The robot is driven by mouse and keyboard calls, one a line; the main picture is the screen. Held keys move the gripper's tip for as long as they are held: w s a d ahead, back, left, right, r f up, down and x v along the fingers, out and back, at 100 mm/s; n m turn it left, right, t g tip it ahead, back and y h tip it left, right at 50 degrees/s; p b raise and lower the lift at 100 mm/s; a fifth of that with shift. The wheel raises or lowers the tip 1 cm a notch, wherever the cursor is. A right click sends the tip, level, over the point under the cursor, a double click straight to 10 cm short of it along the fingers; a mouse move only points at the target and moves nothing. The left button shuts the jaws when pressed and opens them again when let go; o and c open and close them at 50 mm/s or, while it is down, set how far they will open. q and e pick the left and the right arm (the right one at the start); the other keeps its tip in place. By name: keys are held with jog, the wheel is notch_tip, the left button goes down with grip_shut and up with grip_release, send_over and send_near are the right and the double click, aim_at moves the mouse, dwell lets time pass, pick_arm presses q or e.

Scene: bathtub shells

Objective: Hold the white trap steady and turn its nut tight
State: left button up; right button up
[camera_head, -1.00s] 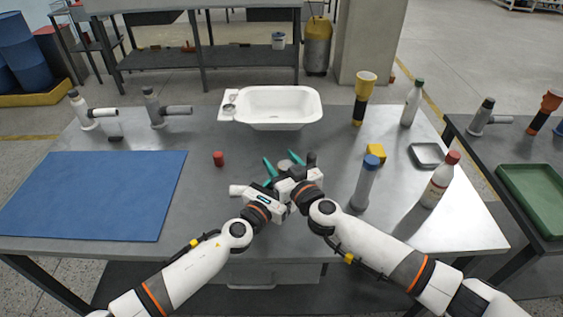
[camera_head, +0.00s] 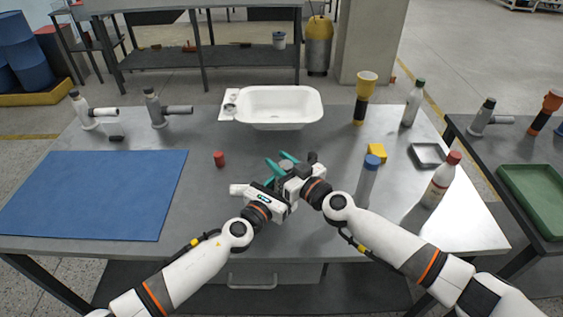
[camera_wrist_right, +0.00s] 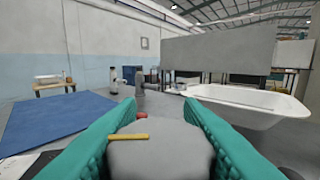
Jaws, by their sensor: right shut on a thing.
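The white trap is mostly hidden behind my grippers in the head view; a white pipe stub (camera_head: 238,189) shows at the left of my left gripper. Its grey round nut (camera_head: 286,165) shows between the teal fingers of my right gripper (camera_head: 281,162). In the right wrist view the nut (camera_wrist_right: 162,156), with a yellow mark on top, fills the space between the two teal fingers, and my right gripper (camera_wrist_right: 160,150) is shut on it. My left gripper (camera_head: 268,198) is low beside the trap; its fingers are hidden, so its grip cannot be seen.
A blue mat (camera_head: 95,195) covers the table's left. A white basin (camera_head: 278,106) stands at the back. A red cap (camera_head: 219,159) lies left of the grippers.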

jog(key=shift+s+a+r+n+g+y, duration=0.1)
jog(key=shift+a+r+n+g+y, duration=0.5)
jog(key=shift+n+g+y, duration=0.3)
jog(key=shift+d+f+n+g+y, duration=0.3)
jog(key=shift+f+n+g+y, duration=0.15)
jog(key=shift+n+g+y, duration=0.35)
jog(key=shift+s+n+g+y, duration=0.2)
jog(key=shift+n+g+y, duration=0.5)
jog(key=shift+g, duration=0.65)
jog(key=shift+s+n+g+y, duration=0.15)
jog(key=shift+n+g+y, duration=0.25)
jog(key=shift+n+g, duration=0.75)
jog(key=shift+f+g, duration=0.1)
jog(key=shift+g, duration=0.4)
jog(key=o, duration=1)
jog(key=shift+s, duration=0.1)
notch_tip(320, 180, up, 10)
